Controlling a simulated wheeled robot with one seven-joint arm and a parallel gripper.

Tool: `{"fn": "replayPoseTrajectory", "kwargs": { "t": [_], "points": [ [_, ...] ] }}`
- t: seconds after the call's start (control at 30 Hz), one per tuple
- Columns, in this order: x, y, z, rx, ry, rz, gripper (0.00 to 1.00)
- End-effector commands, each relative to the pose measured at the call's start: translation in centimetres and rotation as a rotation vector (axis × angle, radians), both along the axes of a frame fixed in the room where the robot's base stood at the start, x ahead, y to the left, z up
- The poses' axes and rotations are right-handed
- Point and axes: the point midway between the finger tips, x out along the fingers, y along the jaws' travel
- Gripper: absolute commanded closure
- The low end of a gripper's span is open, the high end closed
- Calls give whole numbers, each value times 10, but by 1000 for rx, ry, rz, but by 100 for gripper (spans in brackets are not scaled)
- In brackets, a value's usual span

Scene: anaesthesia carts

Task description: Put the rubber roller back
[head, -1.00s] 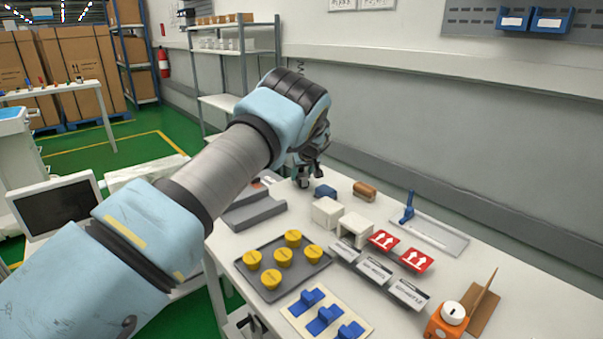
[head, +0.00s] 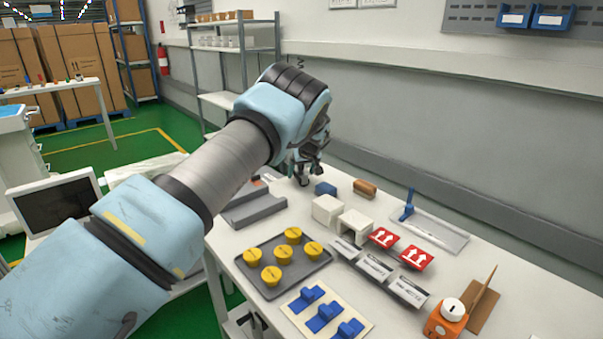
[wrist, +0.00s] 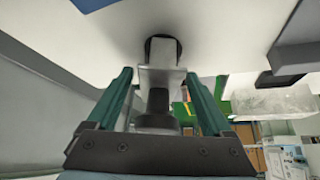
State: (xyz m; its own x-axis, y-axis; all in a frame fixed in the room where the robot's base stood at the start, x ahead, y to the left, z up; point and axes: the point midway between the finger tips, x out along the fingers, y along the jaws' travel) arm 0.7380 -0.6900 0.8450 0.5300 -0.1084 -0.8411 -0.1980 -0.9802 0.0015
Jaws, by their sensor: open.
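My gripper (wrist: 160,98) is open at the far end of the white table, pointing down; in the head view (head: 306,172) my wrist partly covers it. In the wrist view, a grey upright piece (wrist: 160,78) with a black round end at the table and a dark cylindrical part stands between the green fingers, with gaps at both sides. I cannot tell for sure whether this is the rubber roller. A blue-handled tool (head: 408,207) stands at the left end of a shallow metal tray (head: 440,236); it too has a roller-like shape.
A blue block (head: 325,189) and a brown block (head: 364,189) lie near my gripper. White blocks (head: 327,209), a grey stand (head: 253,212), a dark tray (head: 262,290) of yellow-topped pieces and red arrow cards (head: 416,257) fill the nearer table. A wall runs behind.

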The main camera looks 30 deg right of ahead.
Motion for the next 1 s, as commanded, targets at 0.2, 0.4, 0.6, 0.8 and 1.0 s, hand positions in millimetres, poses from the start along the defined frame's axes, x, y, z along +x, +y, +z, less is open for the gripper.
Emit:
{"fn": "replayPoseTrajectory", "kwargs": {
  "t": [0.2,0.4,0.6,0.8,1.0],
  "points": [
    [-20,2,29,-4,-1,-2,15],
    [-42,7,64,-4,-2,-2,15],
    [-57,11,89,-2,-2,-1,15],
    [-62,12,98,-1,-1,-1,15],
    [-58,21,99,1,5,8,15]
  ]
}}
